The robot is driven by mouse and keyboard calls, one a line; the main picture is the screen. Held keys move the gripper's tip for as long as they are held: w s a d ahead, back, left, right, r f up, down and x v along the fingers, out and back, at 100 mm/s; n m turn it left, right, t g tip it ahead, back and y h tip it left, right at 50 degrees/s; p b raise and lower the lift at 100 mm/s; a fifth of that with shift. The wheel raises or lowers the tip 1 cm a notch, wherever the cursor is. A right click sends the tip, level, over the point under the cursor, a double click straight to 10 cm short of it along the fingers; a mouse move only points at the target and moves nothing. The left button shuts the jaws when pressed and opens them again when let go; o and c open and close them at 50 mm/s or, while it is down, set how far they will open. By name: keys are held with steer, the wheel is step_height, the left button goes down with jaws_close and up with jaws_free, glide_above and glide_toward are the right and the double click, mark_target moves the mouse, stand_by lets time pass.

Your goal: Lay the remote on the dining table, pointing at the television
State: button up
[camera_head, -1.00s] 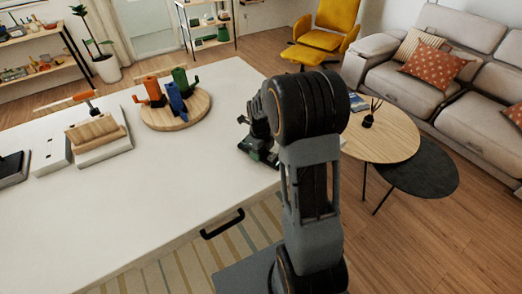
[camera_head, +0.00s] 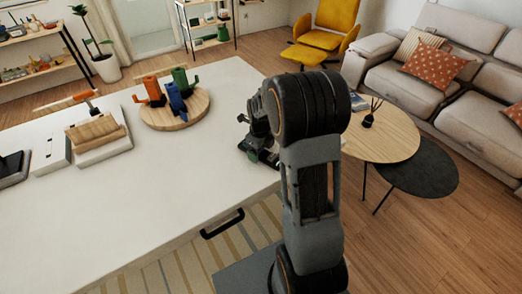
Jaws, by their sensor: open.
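The long white table (camera_head: 130,215) fills the left and middle of the view. I cannot make out a remote or a television for certain. My gripper (camera_head: 262,158) is low over the right end of the white table, partly behind my own arm. Its jaws are open, and the space between them is too small and dark to tell what is there.
On the table stand a round wooden board (camera_head: 174,112) with orange, blue and green mugs, a white box (camera_head: 50,153), a wooden block on a pale base (camera_head: 100,143) and a dark object (camera_head: 12,167). A round wooden coffee table (camera_head: 385,138) stands right. The table's front middle is clear.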

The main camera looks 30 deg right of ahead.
step_height(320, 180, up, 11)
steer(key=s+a+r+n+t, duration=0.1)
steer(key=s+a+n, duration=0.2)
steer(key=n, duration=0.7)
steer(key=s+a+r+n+t, duration=0.1)
steer(key=s+a+n, duration=0.2)
steer(key=s+n, duration=0.4)
steer(key=s+a+n+t, duration=0.2)
steer(key=s+n, duration=0.4)
steer(key=n, duration=0.7)
steer(key=shift+a+r+n, duration=0.4)
steer(key=shift+a, duration=0.2)
steer(key=shift+c, duration=0.2)
